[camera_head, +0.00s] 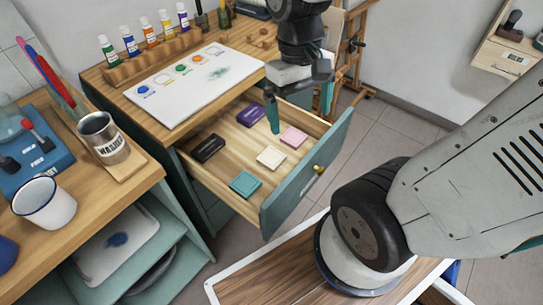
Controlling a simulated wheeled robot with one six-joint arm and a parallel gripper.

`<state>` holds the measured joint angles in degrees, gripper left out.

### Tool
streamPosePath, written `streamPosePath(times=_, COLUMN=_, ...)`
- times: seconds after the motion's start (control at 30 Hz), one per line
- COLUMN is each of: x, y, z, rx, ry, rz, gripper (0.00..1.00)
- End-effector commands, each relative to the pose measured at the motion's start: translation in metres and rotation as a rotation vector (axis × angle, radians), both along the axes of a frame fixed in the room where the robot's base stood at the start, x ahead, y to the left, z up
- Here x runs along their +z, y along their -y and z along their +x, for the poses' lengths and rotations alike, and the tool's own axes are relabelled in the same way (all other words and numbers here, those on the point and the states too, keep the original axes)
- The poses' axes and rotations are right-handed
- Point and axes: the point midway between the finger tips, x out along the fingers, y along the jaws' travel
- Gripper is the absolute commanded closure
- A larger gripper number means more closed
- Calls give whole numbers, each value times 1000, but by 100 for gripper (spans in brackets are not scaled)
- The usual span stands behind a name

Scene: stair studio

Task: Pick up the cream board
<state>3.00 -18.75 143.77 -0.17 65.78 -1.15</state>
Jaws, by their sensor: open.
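The cream board (271,157) is a small square block lying flat on the floor of the open wooden drawer (222,177). A pink block (293,137) lies to its upper right and a teal one (245,184) to its lower left. My gripper (300,108) hangs over the drawer, with its teal fingers apart and pointing down. It is empty. In the picture its fingertips are above and to the right of the cream board, apart from it. How high they are is hard to tell.
A purple block (251,115) and a black block (208,148) also lie in the drawer. The drawer's teal front (310,175) stands up beside them. A desk with a white paint sheet (192,80) is behind. A cup (102,138) and a mug (44,203) stand on the left counter.

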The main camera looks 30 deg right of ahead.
Motion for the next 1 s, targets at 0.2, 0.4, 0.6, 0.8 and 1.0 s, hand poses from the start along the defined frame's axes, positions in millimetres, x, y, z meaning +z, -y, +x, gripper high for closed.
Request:
streamPosePath(times=0.2, x=-64, y=10, z=43, rx=29, ry=-85, rz=19, gripper=2)
streamPosePath(times=0.4, x=-134, y=20, z=77, rx=79, ry=-112, rz=42, gripper=2)
streamPosePath(times=0.6, x=-215, y=29, z=107, rx=154, ry=-88, rz=64, gripper=2)
streamPosePath(times=0.8, x=-278, y=37, z=138, rx=254, ry=8, rz=66, gripper=2)
streamPosePath(times=1.0, x=-284, y=42, z=180, rx=356, ry=174, rz=31, gripper=2)
